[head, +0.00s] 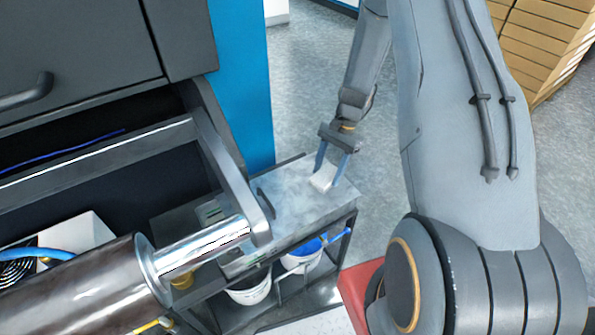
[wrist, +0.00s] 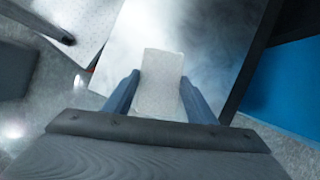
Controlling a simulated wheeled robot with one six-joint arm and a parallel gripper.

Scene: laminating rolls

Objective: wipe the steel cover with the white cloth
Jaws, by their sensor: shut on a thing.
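My gripper (head: 332,172) is shut on the white cloth (head: 323,178), a small pale block between its two blue-grey fingers. The cloth also shows in the wrist view (wrist: 160,84), held between the fingers. The steel cover (head: 288,203) seems to be the greyish, cloudy-looking flat top of the low cart in the head view. The gripper is over its far right part. The cloth's lower edge is at or just above the surface; I cannot tell if it touches. In the wrist view the smeared plate (wrist: 205,40) lies beyond the cloth.
A dark machine with a steel roller (head: 205,245) stands at the left. A blue panel (head: 240,85) rises behind the cart. White buckets (head: 250,288) stand on the shelf below. A wooden slatted stack (head: 545,45) is at the upper right. Open floor (head: 305,70) lies behind.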

